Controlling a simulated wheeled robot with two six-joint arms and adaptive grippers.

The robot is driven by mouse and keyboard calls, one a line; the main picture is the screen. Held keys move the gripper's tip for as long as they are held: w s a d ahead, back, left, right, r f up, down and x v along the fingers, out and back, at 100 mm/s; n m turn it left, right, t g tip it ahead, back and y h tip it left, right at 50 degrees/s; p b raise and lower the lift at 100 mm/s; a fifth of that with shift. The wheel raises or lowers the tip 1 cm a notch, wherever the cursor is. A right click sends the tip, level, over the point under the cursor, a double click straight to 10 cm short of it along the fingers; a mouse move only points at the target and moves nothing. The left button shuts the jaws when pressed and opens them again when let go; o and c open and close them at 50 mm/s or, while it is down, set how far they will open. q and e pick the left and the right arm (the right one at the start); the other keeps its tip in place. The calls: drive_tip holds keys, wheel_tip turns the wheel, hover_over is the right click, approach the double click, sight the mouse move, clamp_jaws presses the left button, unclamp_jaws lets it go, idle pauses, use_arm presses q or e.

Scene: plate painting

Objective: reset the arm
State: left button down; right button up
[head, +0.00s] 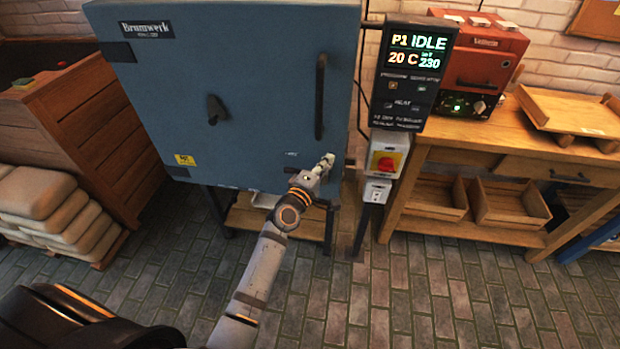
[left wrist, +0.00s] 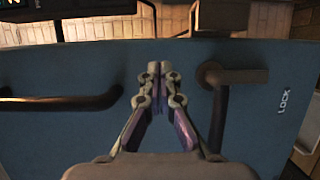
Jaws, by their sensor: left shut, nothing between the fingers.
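My left gripper (head: 326,162) is in front of the lower right part of a blue kiln door (head: 250,70) in the head view. In the left wrist view the gripper (left wrist: 160,72) has its fingertips together, with nothing between them. A dark lever (left wrist: 232,78) beside a LOCK label is just right of the fingers there. A long dark bar handle (left wrist: 60,102) is to their left. In the head view the bar handle (head: 320,95) stands upright on the door, above the gripper. The door looks closed. My right gripper is not in view.
A control panel (head: 412,75) reading P1 IDLE and 20 C stands right of the kiln, above a red switch (head: 386,163). A wooden workbench (head: 480,130) holds a red box unit (head: 485,60). Stacked sacks (head: 45,205) are at left. The brick floor (head: 420,300) is clear at front right.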

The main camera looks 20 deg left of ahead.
use_arm(q)
drive_tip(key=s+a, duration=0.1)
drive_tip(key=s, duration=0.7)
drive_tip(key=shift+a, duration=0.2)
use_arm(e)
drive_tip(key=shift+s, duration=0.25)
use_arm(q)
drive_tip(key=shift+s+r, duration=0.1)
